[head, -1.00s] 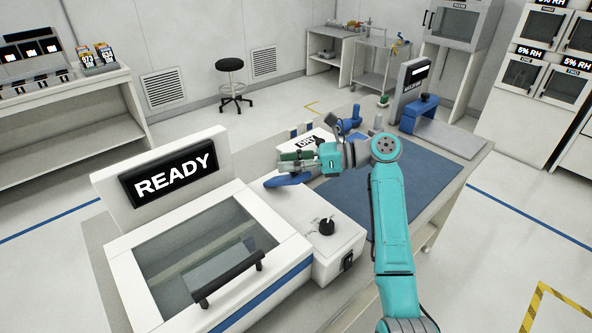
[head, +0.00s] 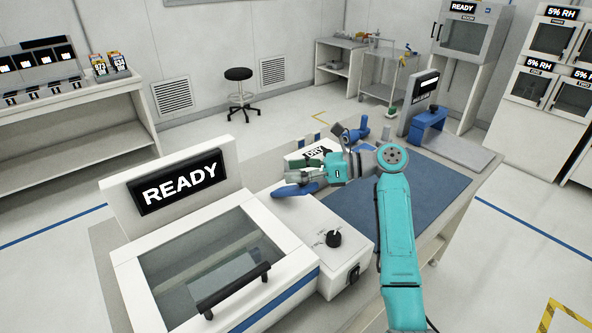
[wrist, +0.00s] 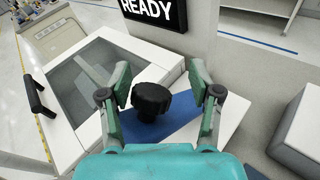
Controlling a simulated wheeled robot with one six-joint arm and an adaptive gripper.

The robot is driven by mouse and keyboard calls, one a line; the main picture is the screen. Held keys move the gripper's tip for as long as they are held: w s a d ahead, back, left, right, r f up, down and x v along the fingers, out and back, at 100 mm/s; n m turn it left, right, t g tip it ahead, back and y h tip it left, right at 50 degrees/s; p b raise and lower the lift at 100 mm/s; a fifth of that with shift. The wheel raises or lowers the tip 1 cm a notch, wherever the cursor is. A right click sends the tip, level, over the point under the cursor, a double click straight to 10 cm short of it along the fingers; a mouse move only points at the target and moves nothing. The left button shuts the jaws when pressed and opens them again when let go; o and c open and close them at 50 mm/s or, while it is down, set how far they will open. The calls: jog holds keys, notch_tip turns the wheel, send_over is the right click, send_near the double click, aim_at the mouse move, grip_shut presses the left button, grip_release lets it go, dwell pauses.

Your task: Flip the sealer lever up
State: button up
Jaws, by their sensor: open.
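My gripper (head: 296,177) is open and empty, low over the bench beside a white machine (head: 185,178) with a READY sign. In the wrist view my two fingers (wrist: 160,88) stand wide apart, with a black knob (wrist: 151,98) showing between them. I cannot tell its depth relative to the fingertips. A blue piece (wrist: 170,122) lies behind it; a blue piece (head: 295,191) also shows below my fingers in the head view. At the back right is a blue arched part (head: 431,118) by a grey post (head: 423,90) with small lettering. I cannot tell which part is the sealer lever.
A black dial (head: 334,238) sits on the white side box, with a black switch (head: 353,275) on its front. A blue mat (head: 435,190) lies clear to the right.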

jog(key=v, duration=1.2)
